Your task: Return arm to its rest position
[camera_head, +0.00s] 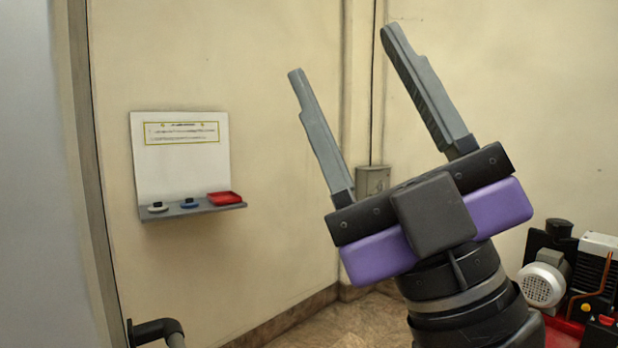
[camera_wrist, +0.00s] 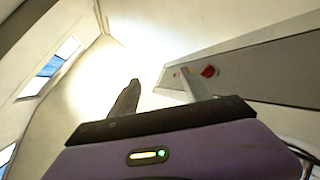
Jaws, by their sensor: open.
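My gripper (camera_head: 345,108) is raised in the right half of the head view, with its two grey fingers pointing up and spread wide apart. Nothing is between the fingers. Its black and purple body is tilted, and my wrist shows below it. In the wrist view my gripper (camera_wrist: 160,92) shows at the bottom middle, also empty, with a lit indicator on its purple housing. My gripper touches nothing that I can see.
A wall shelf (camera_head: 215,207) holds a red tray (camera_head: 224,198), a blue item (camera_head: 190,203) and a pale item (camera_head: 157,207). A grey wall box (camera_head: 373,180) is behind my gripper. Machinery (camera_head: 545,282) stands at lower right. A door handle (camera_head: 158,331) is at lower left.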

